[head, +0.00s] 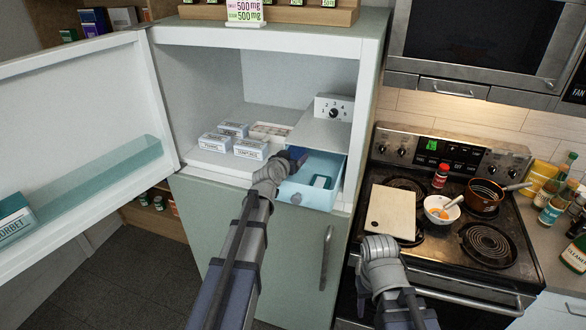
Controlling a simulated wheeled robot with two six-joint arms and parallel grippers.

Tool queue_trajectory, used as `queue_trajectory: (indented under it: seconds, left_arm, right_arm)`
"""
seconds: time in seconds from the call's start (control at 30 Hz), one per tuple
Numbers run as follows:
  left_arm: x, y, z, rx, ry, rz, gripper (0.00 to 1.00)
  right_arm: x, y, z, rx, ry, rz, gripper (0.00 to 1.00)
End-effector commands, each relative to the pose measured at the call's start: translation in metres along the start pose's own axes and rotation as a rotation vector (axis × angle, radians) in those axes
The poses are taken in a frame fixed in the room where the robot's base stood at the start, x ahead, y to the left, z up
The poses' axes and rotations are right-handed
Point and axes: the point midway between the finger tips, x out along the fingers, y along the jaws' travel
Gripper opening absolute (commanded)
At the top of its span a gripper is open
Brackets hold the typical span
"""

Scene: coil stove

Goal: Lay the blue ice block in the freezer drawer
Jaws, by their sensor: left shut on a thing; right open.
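The freezer drawer (331,197) is a light blue open box at the lower right of the fridge's freezer compartment, pulled out. A teal item (321,181) lies inside it. My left gripper (291,160) is at the drawer's left rear part, shut on a small dark blue thing (298,153), which I take as the blue ice block. The wrist hides most of the block, and I cannot tell whether it touches the drawer. My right gripper (378,243) is open in front of the stove, its fingers barely visible.
The freezer door (80,140) stands open at left. Several white boxes (215,142) stand on the compartment floor left of the drawer. A dial panel (334,108) sits above it. On the stove are a board (393,211), an egg bowl (441,210) and a copper pot (484,194).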

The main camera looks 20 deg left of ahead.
Motion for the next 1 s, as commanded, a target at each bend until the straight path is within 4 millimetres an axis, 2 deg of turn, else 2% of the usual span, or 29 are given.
queue_trajectory:
  seconds: [0.1, 0.27, 0.57, 1.0]
  left_arm:
    - [0.005, 0.0, 0.017, 0.0, 0.001, 0.0, 0.11]
    - [0.011, 0.0, 0.034, 0.0, 0.001, 0.0, 0.11]
    - [0.01, 0.0, 0.032, 0.0, 0.001, 0.0, 0.11]
    - [0.014, 0.0, 0.046, 0.0, -0.002, 0.001, 0.11]
  right_arm:
    - [0.018, -0.002, -0.001, 0.001, 0.001, 0.0, 0.5]
    - [0.035, -0.003, -0.002, 0.003, 0.001, 0.0, 0.5]
    - [0.034, -0.003, -0.002, 0.003, 0.002, 0.0, 0.5]
    - [0.047, -0.004, -0.003, 0.005, 0.002, 0.0, 0.5]
